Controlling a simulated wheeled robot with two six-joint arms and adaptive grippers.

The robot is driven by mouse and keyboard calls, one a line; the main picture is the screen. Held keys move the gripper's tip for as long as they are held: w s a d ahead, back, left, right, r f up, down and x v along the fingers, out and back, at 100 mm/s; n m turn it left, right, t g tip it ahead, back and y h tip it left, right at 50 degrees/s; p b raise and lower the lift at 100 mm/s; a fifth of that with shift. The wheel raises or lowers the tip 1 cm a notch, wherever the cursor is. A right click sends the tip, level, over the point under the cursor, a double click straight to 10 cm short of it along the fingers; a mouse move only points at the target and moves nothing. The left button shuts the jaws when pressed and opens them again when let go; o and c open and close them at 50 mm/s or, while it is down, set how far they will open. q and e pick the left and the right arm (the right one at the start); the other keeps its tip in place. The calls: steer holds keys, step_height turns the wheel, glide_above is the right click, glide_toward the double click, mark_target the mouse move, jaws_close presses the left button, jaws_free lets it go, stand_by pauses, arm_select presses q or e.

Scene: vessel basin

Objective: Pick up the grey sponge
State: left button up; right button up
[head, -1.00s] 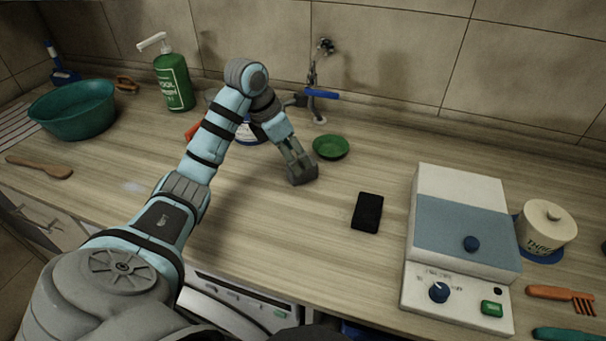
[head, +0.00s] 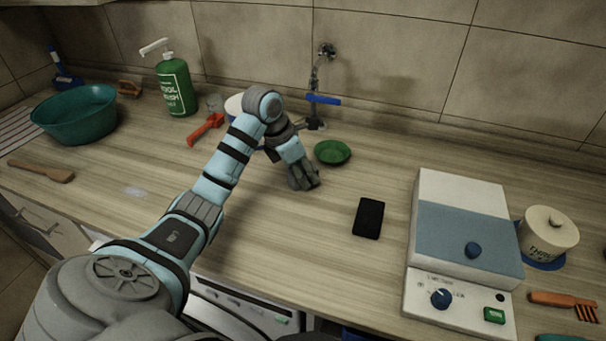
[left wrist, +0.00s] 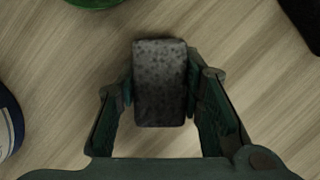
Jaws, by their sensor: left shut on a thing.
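The grey sponge (left wrist: 160,85) is a speckled dark grey block in the left wrist view, between the two fingers of my left gripper (left wrist: 160,95). Both fingers press on its sides, and the gripper is shut on it. In the head view my left gripper (head: 303,180) is low at the counter, in front of the green dish, and mostly hides the sponge. I cannot tell whether the sponge touches the counter. My right gripper is not in view.
A green dish (head: 332,152) lies just behind the gripper, and a black block (head: 368,217) lies to its right. A white and blue device (head: 465,235) stands further right. A tap (head: 318,90) is behind. The counter (head: 270,235) in front is clear.

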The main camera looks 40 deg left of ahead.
arm_select(q)
steer(key=shift+r, duration=0.15)
step_height(320, 180, up, 7)
steer(key=shift+r+p, duration=0.1)
steer(key=shift+p, duration=0.7)
step_height(320, 180, up, 13)
steer(key=p, duration=1.2)
steer(key=shift+f, duration=0.25)
